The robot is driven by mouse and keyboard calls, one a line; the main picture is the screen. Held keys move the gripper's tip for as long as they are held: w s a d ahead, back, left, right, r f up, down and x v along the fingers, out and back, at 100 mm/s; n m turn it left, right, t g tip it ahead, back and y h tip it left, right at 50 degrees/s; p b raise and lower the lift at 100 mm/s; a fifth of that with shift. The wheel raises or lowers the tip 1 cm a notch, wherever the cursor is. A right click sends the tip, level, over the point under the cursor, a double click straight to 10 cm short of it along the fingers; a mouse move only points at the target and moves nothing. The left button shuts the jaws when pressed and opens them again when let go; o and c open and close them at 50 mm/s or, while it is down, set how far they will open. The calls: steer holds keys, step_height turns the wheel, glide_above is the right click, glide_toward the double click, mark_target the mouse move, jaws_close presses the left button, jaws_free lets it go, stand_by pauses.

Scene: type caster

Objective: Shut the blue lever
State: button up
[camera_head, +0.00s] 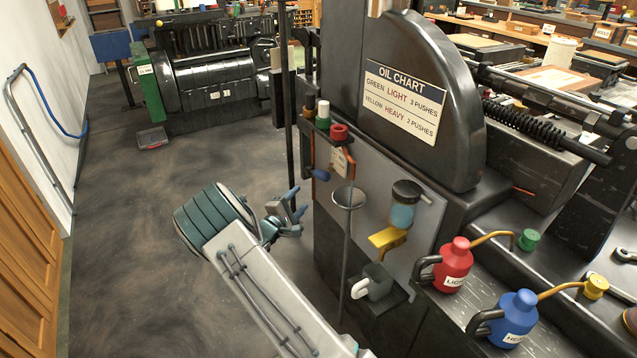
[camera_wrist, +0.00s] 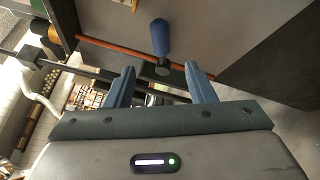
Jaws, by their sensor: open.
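The blue lever (camera_head: 320,174) is a short blue handle on the side of the dark machine, below the red-capped knob. In the wrist view the blue handle (camera_wrist: 160,36) stands out beyond my fingertips, roughly centred between them, with a dark joint at its lower end. My gripper (camera_head: 294,209) is left of and below the lever in the head view, apart from it. Its two blue-grey fingers are spread with nothing held; they also show in the wrist view (camera_wrist: 160,78). How far the lever is turned is hard to tell.
An orange rod (camera_wrist: 120,50) runs beside the lever. A grey cup (camera_head: 377,281), a yellow bracket (camera_head: 388,238) and a blue jar (camera_head: 402,214) are on the machine's side. Red (camera_head: 455,263) and blue (camera_head: 515,312) oil cans stand right. Open floor (camera_head: 130,240) lies left.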

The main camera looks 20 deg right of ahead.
mark_target(320, 178)
steer(key=x, duration=1.3)
steer(key=shift+b, duration=0.3)
